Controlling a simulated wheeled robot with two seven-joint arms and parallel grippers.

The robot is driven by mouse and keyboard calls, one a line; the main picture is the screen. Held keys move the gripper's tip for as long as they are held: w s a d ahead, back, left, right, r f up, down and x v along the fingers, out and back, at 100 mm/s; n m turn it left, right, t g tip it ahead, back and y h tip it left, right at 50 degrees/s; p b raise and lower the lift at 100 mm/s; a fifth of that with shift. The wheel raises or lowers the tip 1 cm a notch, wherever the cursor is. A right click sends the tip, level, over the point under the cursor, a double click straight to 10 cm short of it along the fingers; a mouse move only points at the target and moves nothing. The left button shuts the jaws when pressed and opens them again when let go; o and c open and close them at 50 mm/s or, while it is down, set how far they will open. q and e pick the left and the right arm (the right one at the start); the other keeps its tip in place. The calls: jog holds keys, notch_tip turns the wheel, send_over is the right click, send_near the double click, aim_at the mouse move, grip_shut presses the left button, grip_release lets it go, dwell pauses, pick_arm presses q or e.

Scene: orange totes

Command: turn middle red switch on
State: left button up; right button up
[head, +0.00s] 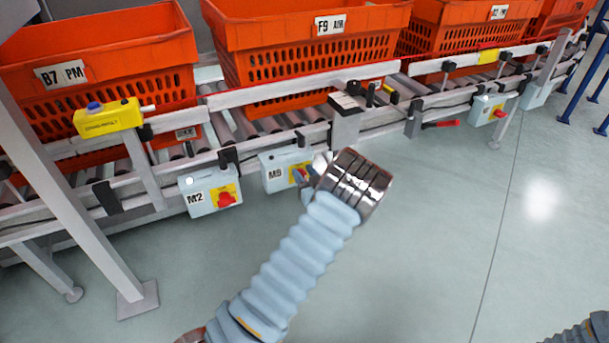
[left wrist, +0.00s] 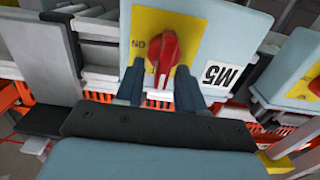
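The middle red switch (left wrist: 162,52) is a red rotary knob on a yellow plate, on the pale blue box marked M5 (left wrist: 222,42). In the left wrist view it stands between the two dark fingers of my left gripper (left wrist: 160,80), which are apart, one on each side of the knob. I cannot tell whether either finger touches it. In the head view the M5 box (head: 275,174) hangs under the conveyor rail, and my left gripper (head: 308,178) is at its right side; the wrist hides most of its switch. My right gripper is not in view.
The M2 box (head: 197,201) with its red switch (head: 226,199) hangs to the left. Another switch box (head: 484,110) is farther right. Orange totes (head: 310,50) sit on the conveyor above. A yellow box (head: 108,118) is on the rail. The floor (head: 440,230) is clear.

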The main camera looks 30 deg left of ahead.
pick_arm(q)
jog(key=c, duration=0.7)
grip_shut()
